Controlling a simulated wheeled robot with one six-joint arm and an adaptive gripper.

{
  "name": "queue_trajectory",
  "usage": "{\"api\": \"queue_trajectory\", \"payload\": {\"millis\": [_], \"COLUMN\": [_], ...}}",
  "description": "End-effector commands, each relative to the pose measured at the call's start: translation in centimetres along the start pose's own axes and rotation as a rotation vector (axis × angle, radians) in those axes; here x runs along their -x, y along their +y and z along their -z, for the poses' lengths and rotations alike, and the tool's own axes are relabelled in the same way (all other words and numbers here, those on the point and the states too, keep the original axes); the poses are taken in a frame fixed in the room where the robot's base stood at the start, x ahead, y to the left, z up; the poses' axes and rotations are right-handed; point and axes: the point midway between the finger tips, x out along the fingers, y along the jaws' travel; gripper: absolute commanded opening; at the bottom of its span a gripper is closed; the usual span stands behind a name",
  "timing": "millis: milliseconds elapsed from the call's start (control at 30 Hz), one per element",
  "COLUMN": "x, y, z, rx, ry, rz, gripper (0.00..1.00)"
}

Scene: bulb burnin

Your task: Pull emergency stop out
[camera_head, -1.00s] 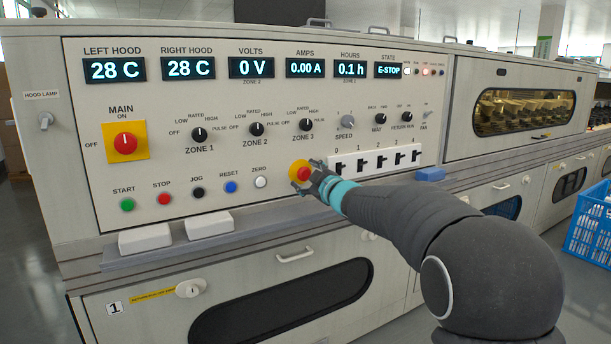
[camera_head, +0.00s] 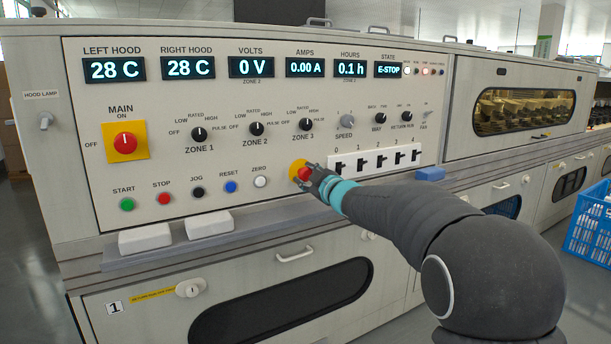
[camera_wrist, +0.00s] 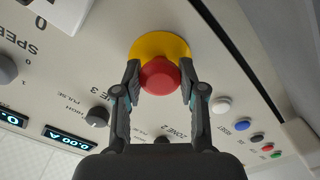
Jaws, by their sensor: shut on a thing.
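The emergency stop is a red mushroom button (camera_head: 304,174) on a round yellow base (camera_head: 296,168), low on the panel, right of the white ZERO button. It also shows in the wrist view as a red knob (camera_wrist: 160,76) in front of its yellow disc (camera_wrist: 158,46). My gripper (camera_wrist: 160,83) has one finger on each side of the red knob and is shut on it. In the head view my gripper (camera_head: 311,178) reaches in from the right and partly covers the button. The STATE display (camera_head: 388,70) reads E-STOP.
A row of toggle switches (camera_head: 376,161) sits just right of my gripper. The red MAIN knob (camera_head: 125,144) and several coloured buttons are to the left. White blocks (camera_head: 209,224) and a blue block (camera_head: 430,174) rest on the ledge. A blue crate (camera_head: 590,225) stands at right.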

Motion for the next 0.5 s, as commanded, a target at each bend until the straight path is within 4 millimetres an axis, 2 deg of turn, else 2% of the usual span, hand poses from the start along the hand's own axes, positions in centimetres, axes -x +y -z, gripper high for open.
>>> {"api": "queue_trajectory", "payload": {"millis": [233, 267, 300, 367, 500], "x": [0.30, 0.30, 0.30, 0.30, 0.28], "y": [-0.08, -0.09, -0.08, -0.07, -0.05], "z": [-0.14, -0.15, -0.15, -0.14, -0.11], "rx": [0.000, 0.000, 0.000, 0.000, 0.000], "ry": [-0.002, -0.002, -0.002, -0.002, -0.001], "rz": [0.002, 0.002, 0.002, 0.002, 0.001], "gripper": [0.00, 0.42, 0.52, 0.67, 0.67]}}
